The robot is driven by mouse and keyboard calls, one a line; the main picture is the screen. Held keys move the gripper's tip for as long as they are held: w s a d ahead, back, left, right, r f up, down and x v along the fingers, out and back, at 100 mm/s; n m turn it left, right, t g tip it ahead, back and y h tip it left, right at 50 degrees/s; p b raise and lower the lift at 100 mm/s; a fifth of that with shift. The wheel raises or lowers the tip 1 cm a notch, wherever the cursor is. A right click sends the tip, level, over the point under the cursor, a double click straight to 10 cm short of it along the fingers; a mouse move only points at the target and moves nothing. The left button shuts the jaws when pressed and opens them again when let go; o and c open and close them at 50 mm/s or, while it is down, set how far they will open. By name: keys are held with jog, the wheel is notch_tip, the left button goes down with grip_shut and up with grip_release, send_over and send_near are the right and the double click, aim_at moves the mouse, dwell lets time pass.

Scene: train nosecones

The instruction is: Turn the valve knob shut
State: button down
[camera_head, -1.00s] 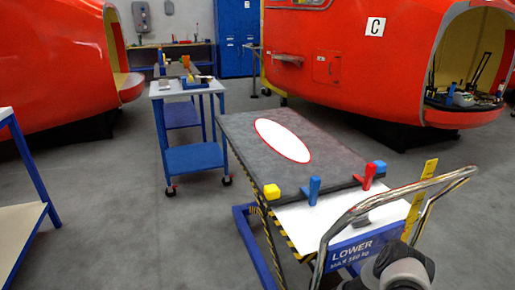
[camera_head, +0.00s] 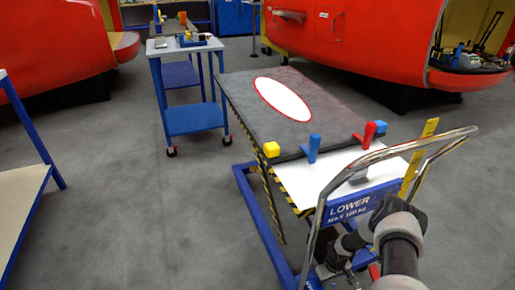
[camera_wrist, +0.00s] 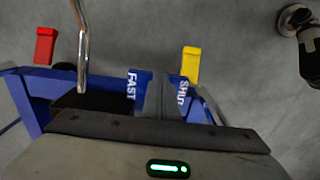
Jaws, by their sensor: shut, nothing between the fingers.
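A lift cart with a blue frame stands at the right in the head view. In the wrist view, its blue panel (camera_wrist: 135,74) bears the words FAST and SHUT. My gripper (camera_wrist: 158,80) is shut and empty, with its fingers in front of the panel between these two words. I cannot make out the valve knob; the fingers and gripper body hide that part of the panel. I cannot tell whether the fingers touch anything. In the head view, my arm reaches down behind the chrome handle (camera_head: 322,215), and the fingertips cannot be made out.
A red pedal (camera_wrist: 45,46) and a yellow pedal (camera_wrist: 191,64) flank the panel. The chrome handle bar rises close to the arm. A blue trolley (camera_head: 195,118) stands behind left. Grey floor is open to the left.

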jog(key=shift+w+d, duration=0.25)
jog(key=shift+d, duration=0.05)
jog(key=shift+s, duration=0.1)
notch_tip(320, 180, up, 6)
jog(key=p, duration=0.4)
jog(key=shift+s+d, duration=0.2)
jog(key=shift+s, duration=0.15)
